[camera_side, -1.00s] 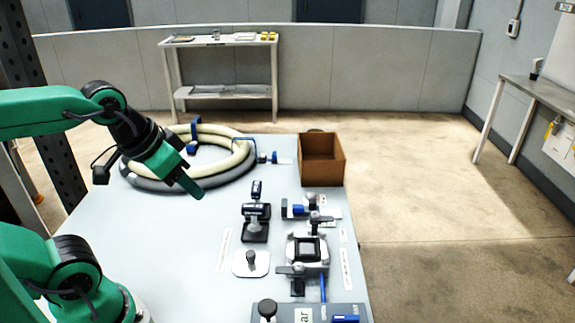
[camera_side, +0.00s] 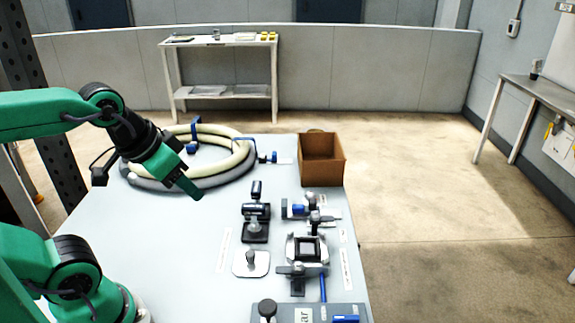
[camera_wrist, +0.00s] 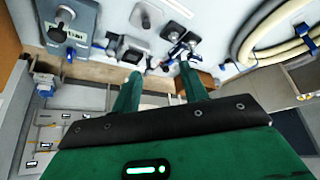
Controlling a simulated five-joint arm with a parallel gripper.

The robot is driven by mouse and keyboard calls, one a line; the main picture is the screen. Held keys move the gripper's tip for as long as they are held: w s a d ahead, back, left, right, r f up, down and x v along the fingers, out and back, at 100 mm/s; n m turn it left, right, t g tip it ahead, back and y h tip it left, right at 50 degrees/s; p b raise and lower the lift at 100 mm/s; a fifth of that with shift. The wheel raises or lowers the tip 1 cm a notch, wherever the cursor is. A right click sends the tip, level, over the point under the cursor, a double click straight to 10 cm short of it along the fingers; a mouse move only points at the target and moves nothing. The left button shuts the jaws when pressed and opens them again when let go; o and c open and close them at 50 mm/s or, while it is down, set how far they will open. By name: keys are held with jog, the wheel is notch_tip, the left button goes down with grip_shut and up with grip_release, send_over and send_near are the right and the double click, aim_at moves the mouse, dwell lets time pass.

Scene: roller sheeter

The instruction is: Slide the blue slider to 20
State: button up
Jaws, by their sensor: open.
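A small device with a blue block (camera_side: 298,210) and a pale strip beside it lies on the table, toward the right edge and in front of the cardboard box. The block looks like the blue slider, but the scale marks are too small to read. A blue part (camera_wrist: 187,44) near the right fingertip in the wrist view seems to belong to this device. My gripper (camera_side: 197,194) is above the left part of the table, well left of the device and apart from it. In the wrist view my gripper (camera_wrist: 160,72) has its two fingers apart with nothing held between them.
A coiled hose (camera_side: 235,165) lies at the back left of the table (camera_side: 195,250). A cardboard box (camera_side: 322,174) stands at the back right. A black toggle clamp (camera_side: 256,225), a knobbed plate (camera_side: 251,263), a square fixture (camera_side: 307,252) and a grey panel (camera_side: 285,312) line the right side.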

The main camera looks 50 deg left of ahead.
jog(key=m+g, duration=0.6)
jog(key=m, duration=0.3)
send_over(313, 201)
jog(key=f, duration=1.3)
jog(key=shift+s+f, duration=0.15)
jog(key=shift+s, duration=0.05)
jog(key=shift+w+f, duration=0.15)
jog(key=shift+f, duration=0.15)
jog(key=shift+f, duration=0.15)
jog(key=shift+f, duration=3.75)
